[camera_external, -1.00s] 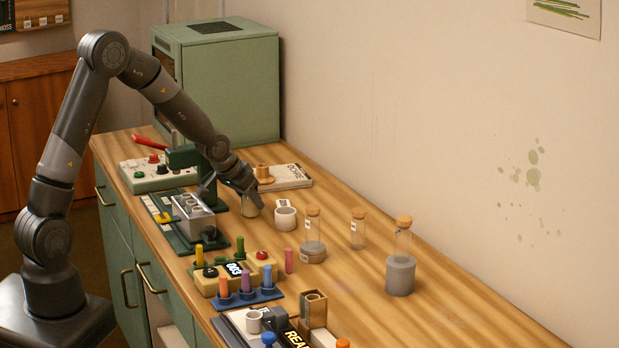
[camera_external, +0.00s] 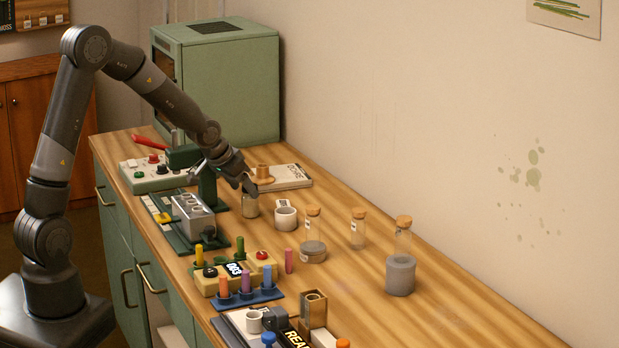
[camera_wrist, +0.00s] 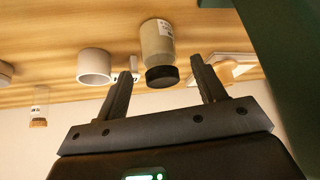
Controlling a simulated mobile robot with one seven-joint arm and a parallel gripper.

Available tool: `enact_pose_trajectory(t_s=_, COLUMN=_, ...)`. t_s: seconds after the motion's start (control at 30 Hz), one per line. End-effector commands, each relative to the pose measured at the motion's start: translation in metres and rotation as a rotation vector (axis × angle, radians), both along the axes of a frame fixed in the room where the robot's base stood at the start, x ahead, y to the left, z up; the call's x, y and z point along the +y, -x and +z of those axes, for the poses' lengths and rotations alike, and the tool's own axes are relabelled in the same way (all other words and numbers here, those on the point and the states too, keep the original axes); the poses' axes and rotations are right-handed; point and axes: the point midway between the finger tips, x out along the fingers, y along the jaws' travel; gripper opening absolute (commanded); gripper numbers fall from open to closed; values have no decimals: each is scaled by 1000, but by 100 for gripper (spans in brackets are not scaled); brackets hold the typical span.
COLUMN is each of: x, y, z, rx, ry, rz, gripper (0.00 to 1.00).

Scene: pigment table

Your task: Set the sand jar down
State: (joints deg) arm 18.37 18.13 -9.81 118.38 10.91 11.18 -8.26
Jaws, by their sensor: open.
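The sand jar (camera_external: 250,206) stands upright on the wooden table, just left of a white cup. In the wrist view the jar (camera_wrist: 157,45) shows a pale body, a white label and a black lid. My gripper (camera_external: 247,187) is just above and beside the jar in the external view. In the wrist view my gripper (camera_wrist: 163,80) is open, with its fingers apart and the jar's lid lying in the line of the gap. Nothing is held. The lid is hidden by my gripper in the external view.
A white cup (camera_external: 286,217) stands right of the jar. A green stand (camera_external: 207,185) and a metal block (camera_external: 193,216) are close on the left. Corked jars (camera_external: 313,236) stand further right. The table's right side is mostly clear.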

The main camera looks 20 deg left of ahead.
Motion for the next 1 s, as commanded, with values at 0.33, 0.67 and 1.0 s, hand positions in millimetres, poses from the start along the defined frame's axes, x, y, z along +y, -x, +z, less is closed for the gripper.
enact_pose_trajectory(t_s=0.33, x=15, y=26, z=48, rx=-3, ry=1, rz=1, gripper=64)
enact_pose_trajectory(t_s=0.67, x=19, y=35, z=61, rx=0, ry=0, rz=0, gripper=64)
enact_pose_trajectory(t_s=1.0, x=18, y=35, z=61, rx=0, ry=1, rz=-1, gripper=64)
